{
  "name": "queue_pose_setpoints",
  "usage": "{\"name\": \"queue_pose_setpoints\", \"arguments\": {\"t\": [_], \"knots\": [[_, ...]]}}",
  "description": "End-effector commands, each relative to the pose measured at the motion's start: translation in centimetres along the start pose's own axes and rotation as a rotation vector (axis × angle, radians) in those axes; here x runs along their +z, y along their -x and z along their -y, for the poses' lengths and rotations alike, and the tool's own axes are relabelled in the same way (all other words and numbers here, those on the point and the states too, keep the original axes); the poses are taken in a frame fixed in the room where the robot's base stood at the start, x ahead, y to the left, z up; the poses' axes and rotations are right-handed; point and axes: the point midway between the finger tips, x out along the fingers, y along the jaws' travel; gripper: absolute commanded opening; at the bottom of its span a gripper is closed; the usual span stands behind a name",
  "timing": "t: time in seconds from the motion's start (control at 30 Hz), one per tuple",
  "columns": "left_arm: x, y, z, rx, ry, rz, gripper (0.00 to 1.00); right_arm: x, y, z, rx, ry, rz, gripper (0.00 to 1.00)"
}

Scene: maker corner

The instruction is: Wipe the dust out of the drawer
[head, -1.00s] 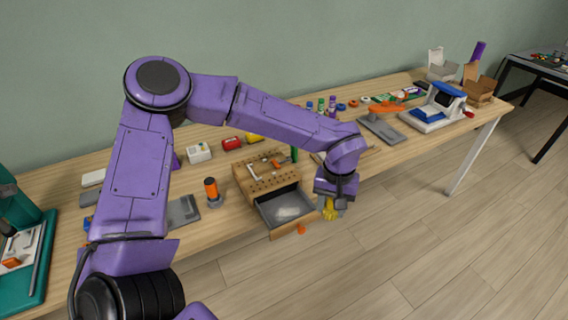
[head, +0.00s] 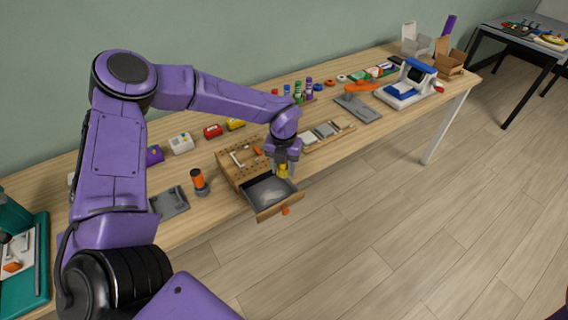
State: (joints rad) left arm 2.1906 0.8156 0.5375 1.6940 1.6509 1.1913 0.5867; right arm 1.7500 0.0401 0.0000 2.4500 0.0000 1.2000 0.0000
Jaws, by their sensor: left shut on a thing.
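The drawer (head: 264,206) is pulled out from the front of a wooden tool block (head: 228,172) at the table's front edge. It has a grey inside, a wooden front and an orange knob (head: 285,211). A pale patch of dust (head: 270,189) lies on its floor. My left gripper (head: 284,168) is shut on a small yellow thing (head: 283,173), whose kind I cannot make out. The gripper points down over the back right part of the drawer. I cannot tell whether the yellow thing touches the drawer floor. My right gripper is out of view.
An orange-topped cylinder (head: 199,182) and a grey tray (head: 170,202) stand left of the block. A grey stand with an orange part (head: 360,102) is further right. The floor before the table is clear.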

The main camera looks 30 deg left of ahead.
Motion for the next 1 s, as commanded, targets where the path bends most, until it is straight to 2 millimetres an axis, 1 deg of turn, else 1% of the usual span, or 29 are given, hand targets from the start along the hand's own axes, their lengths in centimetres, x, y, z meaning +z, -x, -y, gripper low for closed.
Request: {"name": "queue_pose_setpoints", "arguments": {"t": [0.17, 0.53, 0.67, 1.0], "knots": [[0.0, -1.2, 0.0, 0.001, 0.011, -0.001, 0.19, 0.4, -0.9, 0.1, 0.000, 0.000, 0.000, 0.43], [0.0, -5.7, 0.0, 0.001, 0.008, 0.000, 0.19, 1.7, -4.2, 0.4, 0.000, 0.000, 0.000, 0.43], [0.0, -6.1, 0.0, 0.001, 0.008, 0.000, 0.19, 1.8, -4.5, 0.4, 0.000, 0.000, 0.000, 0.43], [-0.1, -6.2, -0.1, 0.003, 0.007, -0.003, 0.19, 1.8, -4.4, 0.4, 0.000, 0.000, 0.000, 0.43]]}}
